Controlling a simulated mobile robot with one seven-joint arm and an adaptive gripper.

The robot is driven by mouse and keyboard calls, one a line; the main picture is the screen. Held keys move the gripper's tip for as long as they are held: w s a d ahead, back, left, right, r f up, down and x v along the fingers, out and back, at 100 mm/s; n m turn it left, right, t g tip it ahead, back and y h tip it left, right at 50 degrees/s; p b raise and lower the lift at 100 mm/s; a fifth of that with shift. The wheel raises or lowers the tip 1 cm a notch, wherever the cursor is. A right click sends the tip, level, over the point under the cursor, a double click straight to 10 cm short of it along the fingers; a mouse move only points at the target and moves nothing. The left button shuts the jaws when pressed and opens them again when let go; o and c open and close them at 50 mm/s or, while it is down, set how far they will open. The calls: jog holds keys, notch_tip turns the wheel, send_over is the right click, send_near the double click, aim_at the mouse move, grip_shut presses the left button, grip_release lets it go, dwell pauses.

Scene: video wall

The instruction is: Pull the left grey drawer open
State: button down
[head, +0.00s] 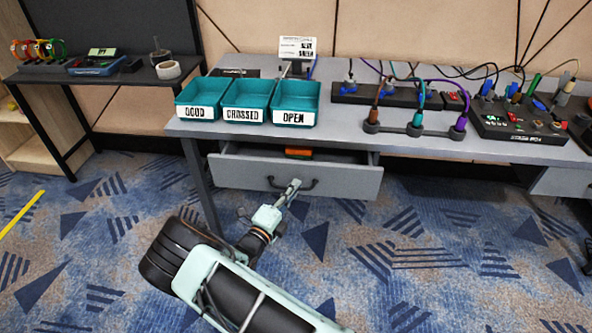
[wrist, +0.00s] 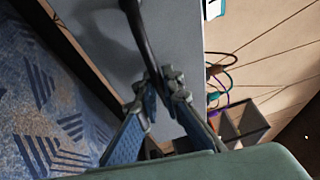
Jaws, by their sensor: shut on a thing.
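The left grey drawer (head: 238,176) is under the left part of the grey table and stands partly open; its front is forward of the table edge and some of the inside shows. A dark bow handle (head: 311,184) is on its front. My gripper (head: 293,187) is at the handle. In the wrist view the fingertips of my gripper (wrist: 166,84) are shut on the dark handle (wrist: 143,42), in front of the grey drawer front (wrist: 95,30).
An orange and green thing (head: 298,153) lies inside the drawer. Three teal trays (head: 247,93), labelled GOOD, CROSSED and OPEN, stand on the table (head: 400,146) above it. Cables and dark boxes are to the right. A second grey drawer (head: 566,182) is at far right. The carpet in front is clear.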

jog(key=s+a+p, duration=0.1)
jog(key=s+p, duration=0.2)
jog(key=s, duration=2.4)
jog(key=shift+s, duration=0.4)
jog(key=c, duration=2.1)
grip_release()
jog(key=v, duration=1.2)
jog(key=shift+s, duration=0.1)
